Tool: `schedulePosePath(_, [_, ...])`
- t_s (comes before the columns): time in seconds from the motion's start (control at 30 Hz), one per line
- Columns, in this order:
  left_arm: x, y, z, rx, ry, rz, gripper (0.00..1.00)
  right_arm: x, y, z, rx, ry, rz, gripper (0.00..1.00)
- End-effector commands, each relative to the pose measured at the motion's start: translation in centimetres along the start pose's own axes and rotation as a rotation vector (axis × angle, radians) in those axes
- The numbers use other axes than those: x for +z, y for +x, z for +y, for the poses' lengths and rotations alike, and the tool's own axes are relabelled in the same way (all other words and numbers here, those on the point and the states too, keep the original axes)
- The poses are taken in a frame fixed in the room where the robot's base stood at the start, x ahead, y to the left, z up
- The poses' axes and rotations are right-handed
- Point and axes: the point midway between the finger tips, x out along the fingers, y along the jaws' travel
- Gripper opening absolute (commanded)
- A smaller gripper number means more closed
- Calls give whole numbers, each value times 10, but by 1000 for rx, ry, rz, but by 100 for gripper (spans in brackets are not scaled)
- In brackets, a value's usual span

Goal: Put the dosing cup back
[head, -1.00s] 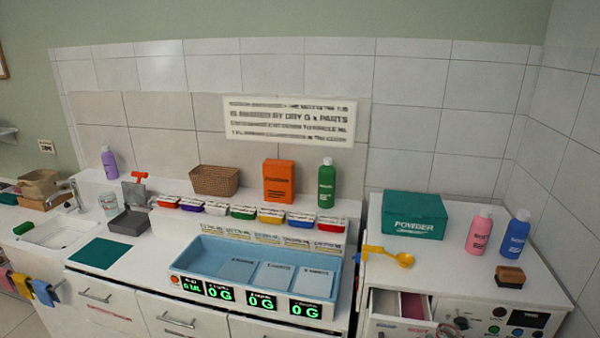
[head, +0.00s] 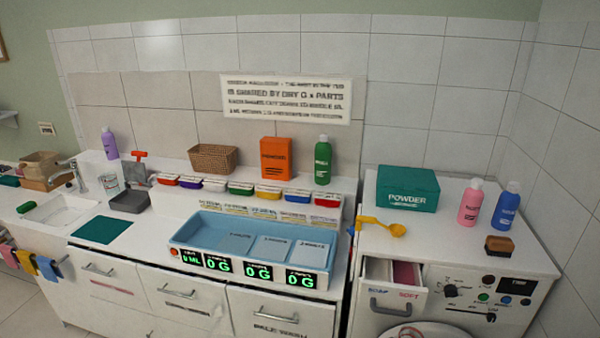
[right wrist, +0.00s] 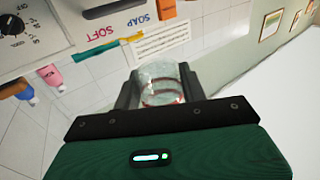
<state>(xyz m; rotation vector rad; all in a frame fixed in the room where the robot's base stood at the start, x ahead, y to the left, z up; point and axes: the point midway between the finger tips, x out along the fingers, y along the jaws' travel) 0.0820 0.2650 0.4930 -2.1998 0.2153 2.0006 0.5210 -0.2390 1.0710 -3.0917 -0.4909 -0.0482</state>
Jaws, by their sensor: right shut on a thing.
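A clear cup with red rings, which looks like the dosing cup (right wrist: 162,84), is between the fingers of my right gripper (right wrist: 160,92) in the right wrist view. The gripper is shut on it, and the fingers and palm hide its sides and lower part. I cannot tell whether it holds anything. Neither gripper shows in the head view. Another clear glass (head: 110,183) stands on the counter beside the sink, near the grey tray (head: 129,202).
The washer drawer (head: 392,300), marked SOAP and SOFT, is pulled out. A yellow scoop (head: 384,226), green powder box (head: 407,188), pink bottle (head: 470,203), blue bottle (head: 507,207) and brush (head: 499,245) are on the washer. A blue scale tray (head: 215,233) fills the middle counter. The green mat (head: 102,230) is bare.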

Motion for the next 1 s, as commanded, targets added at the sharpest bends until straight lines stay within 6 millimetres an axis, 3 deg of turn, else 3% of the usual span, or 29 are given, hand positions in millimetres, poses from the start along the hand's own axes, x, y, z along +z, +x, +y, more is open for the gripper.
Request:
schedulePosePath(0.1, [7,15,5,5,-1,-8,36,4,-9,-23,46,8,4,0])
schedulePosePath(0.33, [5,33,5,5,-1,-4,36,-1,-28,-44,161,3,3,0])
schedulePosePath(0.63, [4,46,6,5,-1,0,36,-8,-50,-46,290,-6,2,0])
schedulePosePath(1.0, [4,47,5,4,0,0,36,-10,-54,-44,317,-7,3,0])
